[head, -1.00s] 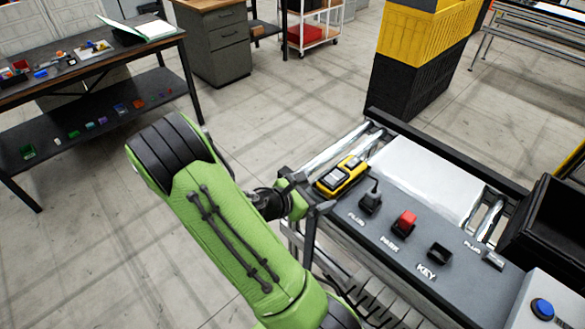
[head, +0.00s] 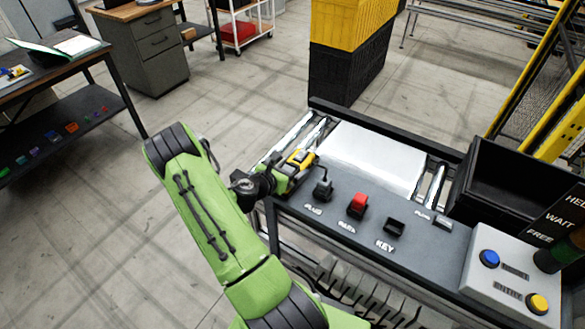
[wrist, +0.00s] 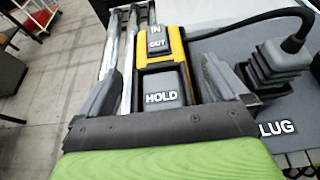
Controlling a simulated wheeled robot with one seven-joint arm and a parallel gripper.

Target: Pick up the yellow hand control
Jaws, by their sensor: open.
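The yellow hand control (head: 303,156) lies at the left end of the grey fixture panel (head: 330,222). In the wrist view the hand control (wrist: 176,43) shows a dark face marked IN, OUT and HOLD. My gripper (head: 291,170) is at its near end in the head view and partly hides it. In the wrist view my gripper (wrist: 160,65) is open, with one grey finger to the left and one to the right of the hand control. I cannot tell whether either finger touches it.
A black plug (head: 322,189) with a cable stands close to the right finger; it also shows in the wrist view (wrist: 278,68). A red park switch (head: 358,204) and a key socket (head: 394,226) follow. Rollers (head: 292,135) and a white plate (head: 370,160) lie behind.

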